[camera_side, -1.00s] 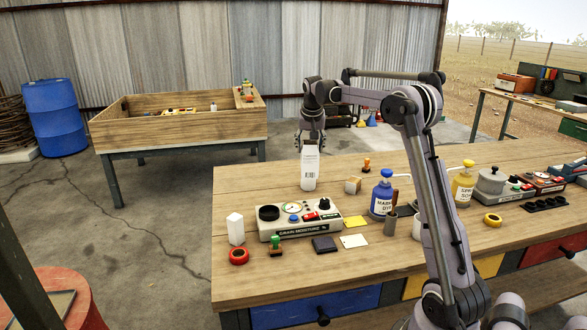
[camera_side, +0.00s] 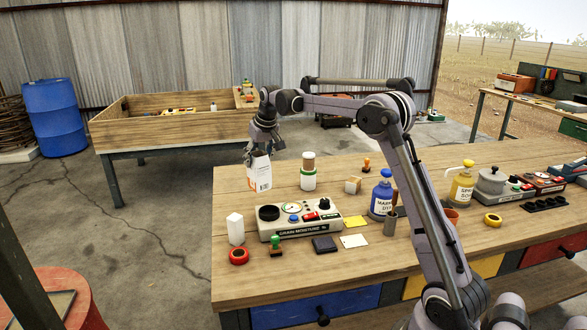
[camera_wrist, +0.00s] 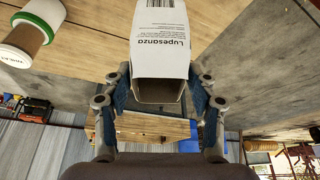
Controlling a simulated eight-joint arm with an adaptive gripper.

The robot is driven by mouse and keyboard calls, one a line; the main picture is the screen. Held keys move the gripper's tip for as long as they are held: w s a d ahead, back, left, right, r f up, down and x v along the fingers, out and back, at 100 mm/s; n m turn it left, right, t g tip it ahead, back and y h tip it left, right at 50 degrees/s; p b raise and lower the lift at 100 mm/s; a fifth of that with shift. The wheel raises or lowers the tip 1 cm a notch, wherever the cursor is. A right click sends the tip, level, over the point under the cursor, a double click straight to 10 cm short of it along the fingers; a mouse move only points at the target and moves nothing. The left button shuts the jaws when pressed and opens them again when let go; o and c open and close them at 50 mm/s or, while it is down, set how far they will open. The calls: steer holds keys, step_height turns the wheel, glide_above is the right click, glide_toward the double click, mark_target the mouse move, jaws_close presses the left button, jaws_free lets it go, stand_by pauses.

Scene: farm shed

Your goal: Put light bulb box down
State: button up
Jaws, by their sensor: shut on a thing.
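The light bulb box (camera_side: 260,174) is white with an orange patch and a barcode. It is upright, a little tilted, over the far left part of the wooden workbench (camera_side: 330,270). My gripper (camera_side: 260,152) is shut on its upper end from above. I cannot tell whether the box's bottom touches the bench. In the wrist view, the box (camera_wrist: 162,42) sits between the two fingers of my gripper (camera_wrist: 160,88), with printed lettering facing the camera and an open-looking near end.
A lidded cup with a green band (camera_side: 308,175) stands right of the box.

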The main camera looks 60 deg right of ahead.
steer(key=w+a+f, duration=0.4)
steer(key=w+f, duration=0.1)
steer(key=f, duration=0.3)
steer(key=shift+a, duration=0.1)
steer(key=o, duration=1.1)
steer(key=shift+f, duration=0.15)
steer(key=shift+o, duration=0.2)
